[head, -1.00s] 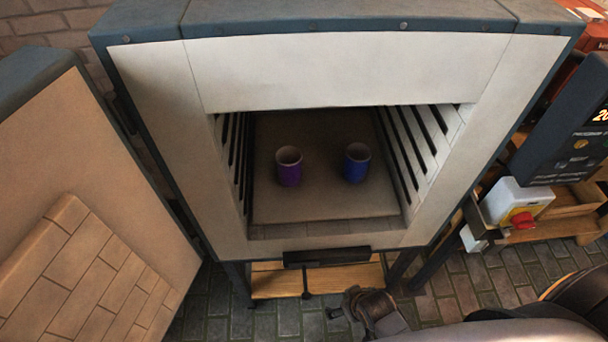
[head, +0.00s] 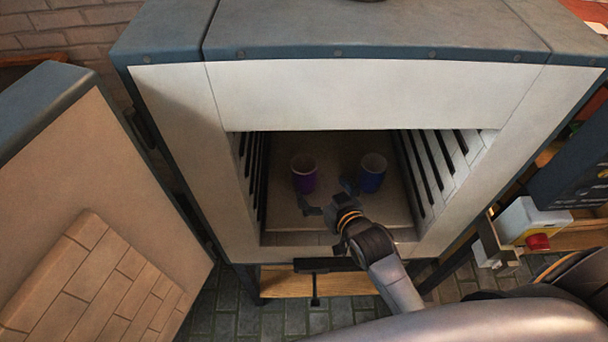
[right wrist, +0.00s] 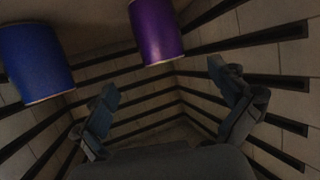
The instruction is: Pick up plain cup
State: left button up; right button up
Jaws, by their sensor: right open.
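Two cups stand upright inside the open kiln (head: 180,110). One is a purple cup (head: 305,178) on the left, the other a blue cup (head: 371,176) on the right. Neither shows a clear pattern, so I cannot tell which is the plain one. My right gripper (head: 325,194) is inside the kiln mouth, open and empty, in front of the cups. Its finger overlaps the blue cup's lower left in the head view. In the right wrist view, the purple cup (right wrist: 156,32) is ahead of the open fingers (right wrist: 163,82), and the blue cup (right wrist: 36,65) is to the left. My left gripper is out of view.
Slotted side walls (head: 432,170) bound the chamber closely on the left and right. The kiln door (head: 85,200) stands open at the left. The chamber floor (head: 292,219) is clear in front of the cups.

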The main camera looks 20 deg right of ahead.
aim_at(299, 163)
jog(key=p+x, duration=0.1)
jog(key=x, duration=1)
jog(key=shift+w+a+f, duration=0.1)
jog(key=shift+w+f, duration=0.05)
jog(key=shift+w, duration=0.05)
jog(key=c, duration=1.5)
